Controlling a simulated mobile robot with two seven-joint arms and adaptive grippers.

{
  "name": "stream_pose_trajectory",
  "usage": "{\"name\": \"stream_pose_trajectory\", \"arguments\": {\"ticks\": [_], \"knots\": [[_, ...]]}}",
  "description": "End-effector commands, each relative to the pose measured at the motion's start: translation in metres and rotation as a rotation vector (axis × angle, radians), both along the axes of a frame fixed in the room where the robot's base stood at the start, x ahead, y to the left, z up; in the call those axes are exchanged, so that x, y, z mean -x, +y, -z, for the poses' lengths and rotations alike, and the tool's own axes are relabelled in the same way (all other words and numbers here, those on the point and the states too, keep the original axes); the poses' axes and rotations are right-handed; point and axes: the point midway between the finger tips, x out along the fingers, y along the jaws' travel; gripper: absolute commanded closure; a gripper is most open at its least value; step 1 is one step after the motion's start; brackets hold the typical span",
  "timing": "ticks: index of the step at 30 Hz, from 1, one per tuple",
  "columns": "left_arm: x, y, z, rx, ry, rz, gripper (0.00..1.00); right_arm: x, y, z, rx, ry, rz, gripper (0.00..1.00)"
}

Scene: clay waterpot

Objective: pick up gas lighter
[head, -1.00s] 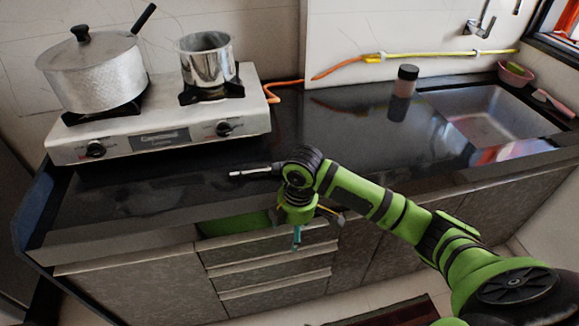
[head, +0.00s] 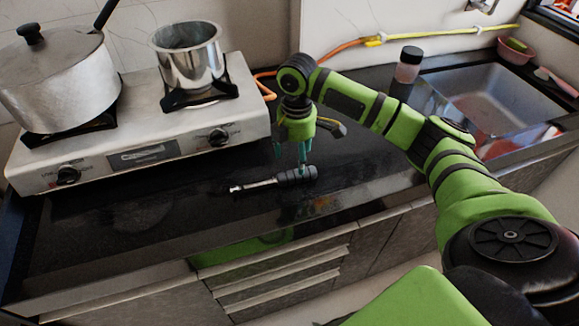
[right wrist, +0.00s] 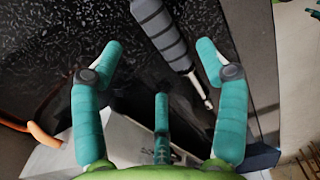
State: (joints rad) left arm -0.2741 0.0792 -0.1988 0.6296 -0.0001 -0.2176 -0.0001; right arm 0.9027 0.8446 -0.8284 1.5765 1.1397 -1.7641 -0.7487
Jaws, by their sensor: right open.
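The gas lighter (head: 276,180) has a dark ribbed handle and a thin silver tip. It lies flat on the black counter in front of the stove, tip pointing left. My right gripper (head: 291,160) is just above and behind the handle, teal fingers pointing down. In the right wrist view the fingers (right wrist: 160,62) are spread with nothing held. The lighter (right wrist: 166,38) shows there beyond the fingertips, its silver end close to the right-hand finger. I cannot tell whether a finger touches it. My left gripper is not in view.
The white stove (head: 140,155) stands at the left with a lidded pot (head: 62,85) and a steel pot (head: 190,60). An orange hose (head: 262,87) runs behind. A jar (head: 408,66) stands beside the sink (head: 500,95). The counter left of the lighter is clear.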

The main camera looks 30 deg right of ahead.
Motion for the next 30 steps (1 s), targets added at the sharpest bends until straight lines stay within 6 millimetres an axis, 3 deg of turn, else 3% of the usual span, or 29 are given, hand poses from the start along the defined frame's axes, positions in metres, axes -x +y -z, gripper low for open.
{"name": "stream_pose_trajectory", "arguments": {"ticks": [11, 15, 22, 23, 27, 30], "knots": [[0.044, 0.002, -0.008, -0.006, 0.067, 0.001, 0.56, -0.004, -0.001, 0.050, 0.000, 0.003, -0.001, 0.26], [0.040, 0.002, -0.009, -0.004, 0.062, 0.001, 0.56, -0.004, -0.001, 0.062, 0.001, 0.000, -0.001, 0.26], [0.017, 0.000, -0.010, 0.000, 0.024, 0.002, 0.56, -0.004, -0.001, 0.064, 0.001, -0.001, -0.002, 0.26], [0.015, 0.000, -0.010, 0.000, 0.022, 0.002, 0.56, -0.004, -0.001, 0.064, 0.001, -0.001, -0.002, 0.30], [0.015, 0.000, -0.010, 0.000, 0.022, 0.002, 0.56, -0.004, -0.001, 0.064, 0.001, -0.001, -0.002, 0.86], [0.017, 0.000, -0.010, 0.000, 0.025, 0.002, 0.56, -0.004, -0.001, 0.064, 0.001, -0.001, -0.002, 0.90]]}}
